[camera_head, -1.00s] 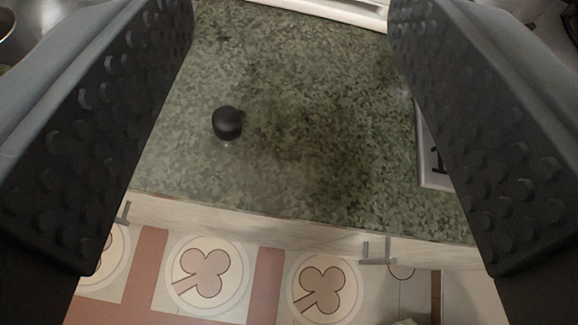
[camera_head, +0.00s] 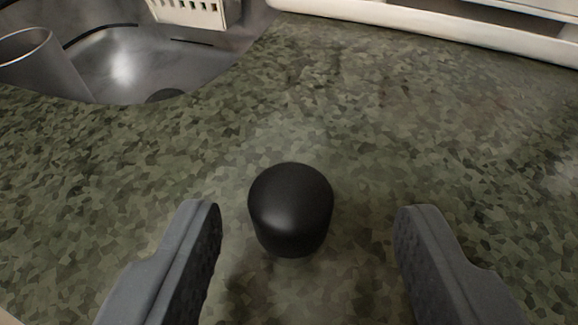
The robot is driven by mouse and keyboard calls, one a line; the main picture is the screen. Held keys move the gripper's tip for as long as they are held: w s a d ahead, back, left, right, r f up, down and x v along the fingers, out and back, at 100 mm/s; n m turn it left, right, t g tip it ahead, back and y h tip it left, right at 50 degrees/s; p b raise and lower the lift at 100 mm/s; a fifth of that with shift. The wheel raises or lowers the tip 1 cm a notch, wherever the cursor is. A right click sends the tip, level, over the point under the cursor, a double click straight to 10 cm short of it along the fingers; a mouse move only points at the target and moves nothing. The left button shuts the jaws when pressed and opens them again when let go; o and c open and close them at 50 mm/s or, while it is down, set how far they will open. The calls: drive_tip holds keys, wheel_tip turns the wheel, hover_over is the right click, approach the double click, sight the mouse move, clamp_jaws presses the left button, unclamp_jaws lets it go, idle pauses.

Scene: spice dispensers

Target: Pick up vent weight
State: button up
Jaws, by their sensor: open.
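The vent weight (camera_head: 290,208) is a small black rounded cylinder standing on the green speckled counter (camera_head: 330,110). My gripper (camera_head: 308,222) is open, low over the counter. One finger is on each side of the vent weight in the picture, with a gap on both sides, narrower on the left. Neither finger touches it. The vent weight is fully visible.
A metal sink (camera_head: 130,62) with a metal cup-like vessel (camera_head: 42,62) in it lies at the upper left. A white slotted item (camera_head: 187,12) is behind the sink. A pale raised edge (camera_head: 430,30) runs along the back. The counter around the weight is clear.

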sight(291, 179)
drive_tip(key=w+f+b, duration=0.2)
drive_tip(key=w, duration=0.1)
drive_tip(key=shift+w+a, duration=0.1)
drive_tip(key=shift+a, duration=0.3)
drive_tip(key=shift+w+f+b, duration=0.1)
drive_tip(key=shift+w+b, duration=0.2)
drive_tip(key=shift+w, duration=0.55)
clamp_jaws()
